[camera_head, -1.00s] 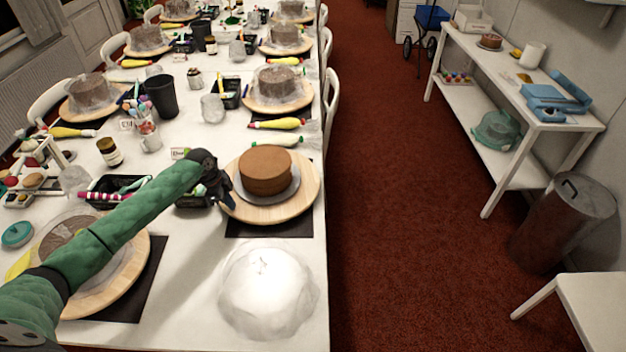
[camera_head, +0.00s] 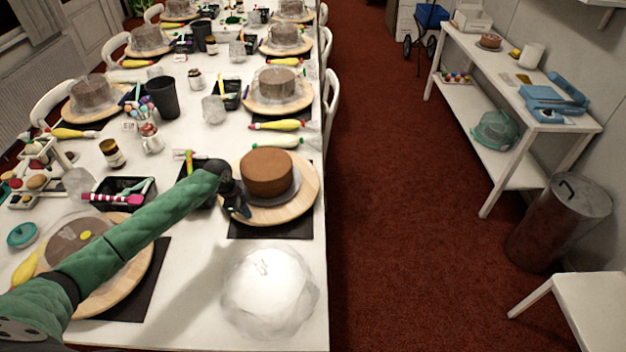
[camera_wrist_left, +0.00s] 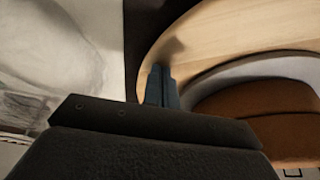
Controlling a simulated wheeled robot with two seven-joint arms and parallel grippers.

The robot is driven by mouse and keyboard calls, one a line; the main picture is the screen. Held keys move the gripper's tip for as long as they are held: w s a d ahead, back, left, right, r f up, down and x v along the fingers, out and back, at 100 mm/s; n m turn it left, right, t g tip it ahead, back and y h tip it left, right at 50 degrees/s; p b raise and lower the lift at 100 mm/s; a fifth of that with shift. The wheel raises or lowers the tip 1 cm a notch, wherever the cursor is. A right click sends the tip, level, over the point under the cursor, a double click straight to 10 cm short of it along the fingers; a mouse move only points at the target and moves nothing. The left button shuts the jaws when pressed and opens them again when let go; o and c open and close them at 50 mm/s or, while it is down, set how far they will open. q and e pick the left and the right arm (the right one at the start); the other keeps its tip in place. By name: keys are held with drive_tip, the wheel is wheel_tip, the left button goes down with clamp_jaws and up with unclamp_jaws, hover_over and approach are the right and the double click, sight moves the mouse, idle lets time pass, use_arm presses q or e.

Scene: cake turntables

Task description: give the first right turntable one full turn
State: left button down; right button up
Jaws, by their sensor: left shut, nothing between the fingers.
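The first right turntable (camera_head: 302,199) is a round wooden board on a dark mat, with a brown cake (camera_head: 266,172) on a grey disc at its middle. My left gripper (camera_head: 240,212) is shut and empty at the turntable's left front rim. In the left wrist view the closed fingertips (camera_wrist_left: 161,86) lie over or against the edge of the wooden board (camera_wrist_left: 215,40); I cannot tell whether they touch it. The cake (camera_wrist_left: 262,115) and its grey disc show to the right there. My right gripper is not in view.
A clear crumpled plastic cover (camera_head: 268,290) lies on the table in front of the turntable. My left arm passes over another turntable (camera_head: 125,290) at the near left. A black tray (camera_head: 122,192) and jars stand left. Red carpet is free on the right.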

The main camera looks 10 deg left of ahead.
sight(286, 216)
use_arm(q)
drive_tip(key=shift+d, duration=0.65)
drive_tip(key=d, duration=0.1)
drive_tip(key=d+p, duration=0.1)
drive_tip(key=d, duration=0.3)
drive_tip(key=shift+w+p, duration=0.3)
drive_tip(key=shift+d, duration=0.1)
drive_tip(key=shift+w+d, duration=0.45)
drive_tip(key=shift+d, duration=0.45)
drive_tip(key=shift+w+d, duration=0.45)
drive_tip(key=shift+d, duration=0.5)
drive_tip(key=shift+w+d, duration=0.45)
drive_tip(key=shift+d, duration=0.45)
